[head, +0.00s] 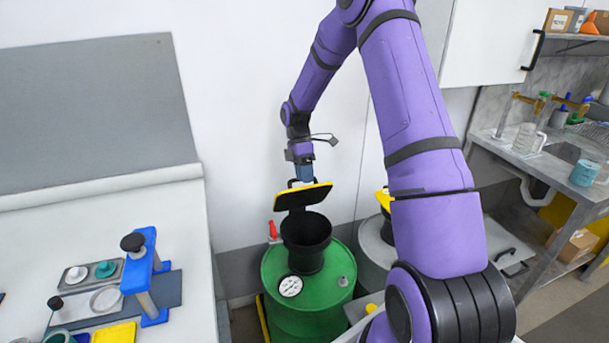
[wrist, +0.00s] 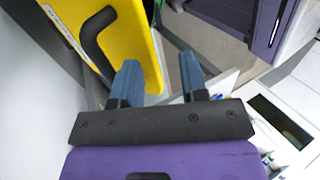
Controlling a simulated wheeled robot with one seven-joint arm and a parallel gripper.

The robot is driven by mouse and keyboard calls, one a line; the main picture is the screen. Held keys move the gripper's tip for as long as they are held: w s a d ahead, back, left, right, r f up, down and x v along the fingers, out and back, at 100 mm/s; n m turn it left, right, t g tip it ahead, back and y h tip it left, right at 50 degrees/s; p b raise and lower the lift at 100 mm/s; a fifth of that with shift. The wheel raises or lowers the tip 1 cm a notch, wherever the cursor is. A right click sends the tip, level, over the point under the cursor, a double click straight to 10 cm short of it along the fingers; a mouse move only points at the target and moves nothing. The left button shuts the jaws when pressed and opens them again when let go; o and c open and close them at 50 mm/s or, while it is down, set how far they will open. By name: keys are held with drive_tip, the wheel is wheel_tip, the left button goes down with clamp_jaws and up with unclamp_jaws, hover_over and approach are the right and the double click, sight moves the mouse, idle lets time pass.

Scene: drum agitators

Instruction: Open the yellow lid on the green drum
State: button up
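The green drum (head: 310,315) stands on the floor with a black cylindrical neck (head: 307,258) on top. Its yellow lid (head: 318,191) is tilted up above the neck, dark side toward the head camera, and the neck's mouth shows open. In the wrist view the yellow lid (wrist: 139,52) fills the upper left, with its black handle (wrist: 92,42). My gripper (head: 303,175) is just above the raised lid. The handle lies left of both fingers; whether a finger touches the lid is unclear.
A grey drum (head: 374,246) with a yellow lid stands right of the green one, partly behind my arm. A white bench (head: 180,225) with a blue press (head: 143,275) is at left. A wall is close behind; a grey workbench (head: 545,165) is at right.

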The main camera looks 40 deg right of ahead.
drive_tip(key=shift+s+d, duration=0.1)
drive_tip(key=c, duration=0.7)
drive_tip(key=shift+s+d+t+y, duration=0.35)
drive_tip(key=shift+s+t, duration=0.3)
drive_tip(key=shift+t, duration=0.35)
clamp_jaws()
drive_tip(key=s+d+r+m+t, duration=0.1)
drive_tip(key=s+d+r+t, duration=0.15)
drive_tip(key=r+t, duration=0.55)
drive_tip(key=shift+w+a+f+t+y, duration=0.1)
drive_tip(key=shift+w+a+f+t, duration=0.55)
drive_tip(key=shift+f, duration=1.1)
drive_tip(key=shift+w+a+f+y, duration=0.15)
drive_tip(key=shift+w+a+f, duration=0.2)
drive_tip(key=shift+w+f, duration=1)
drive_tip(key=shift+w+a+f+t+y, duration=0.1)
drive_tip(key=shift+w+a+f+t, duration=0.35)
drive_tip(key=shift+f, duration=1.65)
